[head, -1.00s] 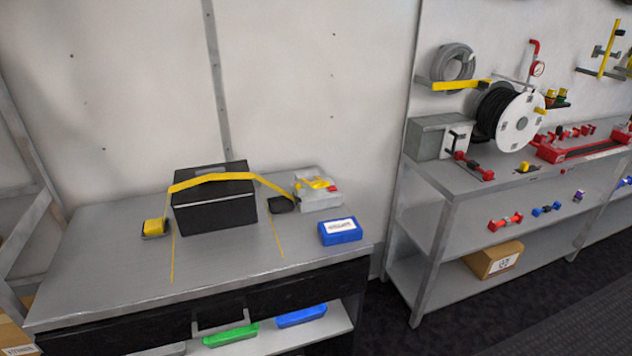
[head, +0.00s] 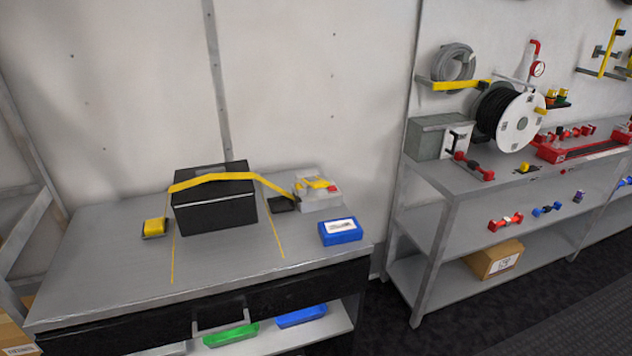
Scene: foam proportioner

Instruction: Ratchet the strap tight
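A yellow strap (head: 215,177) runs over the top of a black box (head: 215,210) on the grey workbench (head: 110,265). Its right end slopes down toward a grey block-like unit with yellow and red parts (head: 317,192), which looks like the ratchet, though its details are too small to tell. A small dark piece (head: 284,204) lies beside that unit, near the strap. A yellow and dark block (head: 154,228) sits on the bench left of the box. Neither of my grippers is in view.
A blue labelled box (head: 340,231) stands at the bench's right end. Thin yellow lines mark the bench on both sides of the black box. A shelf unit (head: 450,220) with a hose reel (head: 520,121) stands to the right. The bench front is clear.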

